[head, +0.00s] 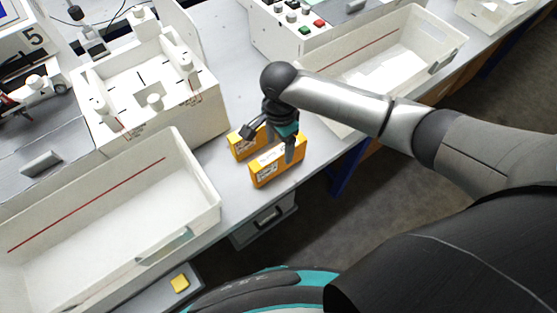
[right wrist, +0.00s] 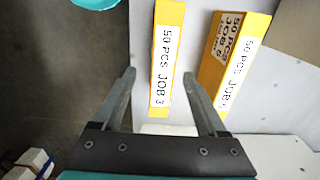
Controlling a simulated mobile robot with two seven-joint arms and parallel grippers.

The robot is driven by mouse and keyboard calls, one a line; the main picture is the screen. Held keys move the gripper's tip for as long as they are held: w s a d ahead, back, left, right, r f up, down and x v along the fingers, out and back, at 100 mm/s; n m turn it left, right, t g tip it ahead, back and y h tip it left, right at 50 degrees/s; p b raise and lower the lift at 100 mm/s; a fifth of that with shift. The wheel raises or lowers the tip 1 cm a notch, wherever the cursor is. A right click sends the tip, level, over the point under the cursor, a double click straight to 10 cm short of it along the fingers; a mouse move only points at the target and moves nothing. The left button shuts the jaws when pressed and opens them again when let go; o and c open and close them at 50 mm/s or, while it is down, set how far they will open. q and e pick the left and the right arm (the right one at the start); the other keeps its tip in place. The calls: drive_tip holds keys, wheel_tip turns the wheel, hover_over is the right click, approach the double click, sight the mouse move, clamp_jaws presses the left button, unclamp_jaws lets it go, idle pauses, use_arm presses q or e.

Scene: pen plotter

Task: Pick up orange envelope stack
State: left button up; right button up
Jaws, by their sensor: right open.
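Two orange envelope stacks with white labels stand side by side on the grey bench in the head view. The nearer stack (head: 263,175) is closer to the bench's front edge; the farther stack (head: 240,147) is behind it. My right gripper (head: 272,143) is open above them, partly covering both. In the right wrist view, the stack marked "50 PCS JOB 3" (right wrist: 165,58) lies between the lines of the open fingers (right wrist: 160,82), touching neither visibly. The other stack (right wrist: 230,62) is just right of the right finger. Finger height over the stacks is unclear. My left gripper is out of view.
A white open tray (head: 90,215) stands left of the stacks, and a white fixture box (head: 165,125) behind it. Another white tray (head: 440,55) is at the back right, beside a control box (head: 285,30) with coloured buttons. A narrow bench strip is clear around the stacks.

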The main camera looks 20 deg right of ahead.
sight(279, 151)
wheel_tip(279, 151, down, 6)
drive_tip(key=shift+w+r+b, duration=0.1)
drive_tip(key=shift+w+b, duration=0.05)
drive_tip(key=shift+b, duration=0.65)
clamp_jaws()
